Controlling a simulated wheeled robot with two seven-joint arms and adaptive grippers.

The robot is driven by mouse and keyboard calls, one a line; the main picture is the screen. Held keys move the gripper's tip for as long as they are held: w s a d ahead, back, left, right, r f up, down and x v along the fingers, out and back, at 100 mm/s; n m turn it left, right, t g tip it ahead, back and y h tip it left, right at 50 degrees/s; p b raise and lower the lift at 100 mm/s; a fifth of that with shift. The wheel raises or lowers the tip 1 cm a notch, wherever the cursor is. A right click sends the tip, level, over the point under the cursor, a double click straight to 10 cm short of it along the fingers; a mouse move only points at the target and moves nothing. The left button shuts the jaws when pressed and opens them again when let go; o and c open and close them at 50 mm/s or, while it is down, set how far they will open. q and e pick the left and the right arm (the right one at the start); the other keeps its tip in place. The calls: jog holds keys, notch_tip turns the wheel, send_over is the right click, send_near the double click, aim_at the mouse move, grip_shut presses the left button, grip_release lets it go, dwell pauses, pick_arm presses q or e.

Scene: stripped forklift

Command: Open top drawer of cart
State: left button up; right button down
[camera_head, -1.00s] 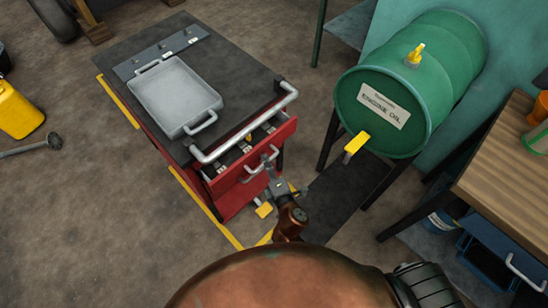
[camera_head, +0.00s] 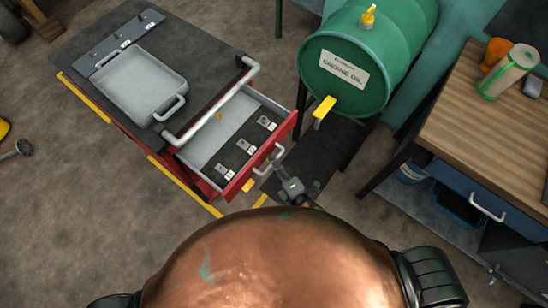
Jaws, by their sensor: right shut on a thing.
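The red cart (camera_head: 140,140) with a black top stands at left. Its top drawer (camera_head: 235,128) is pulled well out toward me. Its grey inside and several small labelled items at the front are in view. The drawer's red front carries a silver handle (camera_head: 268,160). My right gripper (camera_head: 282,171) is at this handle, shut on it. Part of the gripper and its arm is hidden by my own copper-coloured body. My left gripper is out of view.
A grey metal tray (camera_head: 140,84) lies on the cart top, behind the cart's push bar (camera_head: 215,108). A green engine oil drum (camera_head: 365,60) on a stand is close to the drawer's right. A wooden workbench (camera_head: 490,110) stands at far right.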

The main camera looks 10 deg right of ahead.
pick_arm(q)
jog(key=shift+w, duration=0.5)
pick_arm(e)
jog(key=c, duration=2)
grip_release()
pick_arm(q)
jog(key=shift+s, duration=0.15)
pick_arm(e)
jog(key=shift+s+d, duration=0.1)
jog(key=shift+s, duration=0.1)
jog(key=v, duration=1.1)
jog(key=shift+s+d+r, duration=0.1)
jog(key=shift+s+d, duration=0.05)
jog(key=shift+s, duration=0.15)
